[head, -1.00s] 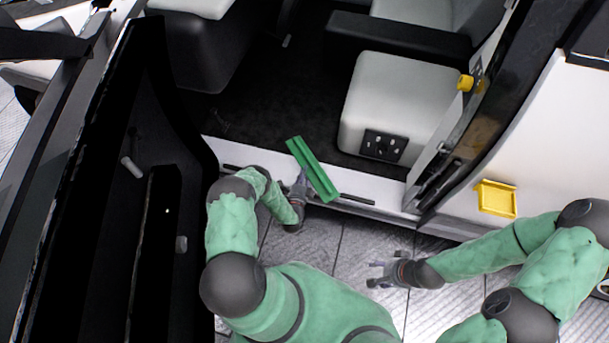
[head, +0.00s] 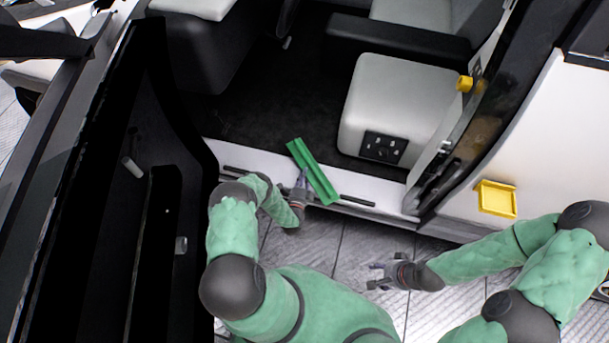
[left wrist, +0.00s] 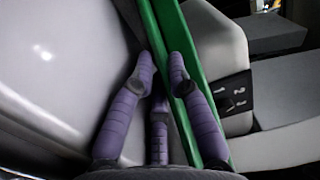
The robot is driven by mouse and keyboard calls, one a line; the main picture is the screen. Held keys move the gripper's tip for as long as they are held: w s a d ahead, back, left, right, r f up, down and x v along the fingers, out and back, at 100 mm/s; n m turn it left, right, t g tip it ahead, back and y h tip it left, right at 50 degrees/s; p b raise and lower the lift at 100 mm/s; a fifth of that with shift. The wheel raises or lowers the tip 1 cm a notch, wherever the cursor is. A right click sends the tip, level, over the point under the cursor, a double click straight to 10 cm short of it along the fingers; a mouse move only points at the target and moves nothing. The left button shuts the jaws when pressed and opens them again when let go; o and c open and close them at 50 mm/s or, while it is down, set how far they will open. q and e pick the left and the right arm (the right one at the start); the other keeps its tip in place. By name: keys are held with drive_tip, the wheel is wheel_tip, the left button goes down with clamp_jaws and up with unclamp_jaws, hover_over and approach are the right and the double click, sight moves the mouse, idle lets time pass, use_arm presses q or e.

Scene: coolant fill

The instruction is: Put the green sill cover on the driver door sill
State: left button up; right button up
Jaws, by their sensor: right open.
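The green sill cover (head: 315,172) is a long channel-shaped strip, slanted across the white door sill (head: 255,157) in the head view. My left gripper (head: 301,184) is at its near side, and the cover's far end points up and left over the dark cabin floor. In the left wrist view, the fingertips (left wrist: 162,70) close on the cover (left wrist: 178,38), which runs up past them; the exact contact is partly hidden. Whether the cover touches the sill I cannot tell. My right gripper (head: 376,277) is open and empty, above the tiled floor in front of the sill.
The open black door (head: 110,190) stands at the left. A light seat (head: 395,100) is behind the sill. A yellow frame (head: 496,199) is on the white body panel at the right, and a yellow part (head: 464,84) is on the door pillar.

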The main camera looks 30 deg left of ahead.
use_arm(q)
drive_tip(key=shift+s+d+f, duration=0.15)
drive_tip(key=shift+s+f, duration=0.15)
drive_tip(key=shift+f, duration=0.3)
drive_tip(key=shift+r, duration=0.35)
drive_tip(key=p+v, duration=0.3)
drive_tip(key=v, duration=0.8)
drive_tip(key=shift+s+r+p, duration=0.25)
drive_tip(key=shift+r+p, duration=0.05)
drive_tip(key=shift+r, duration=0.15)
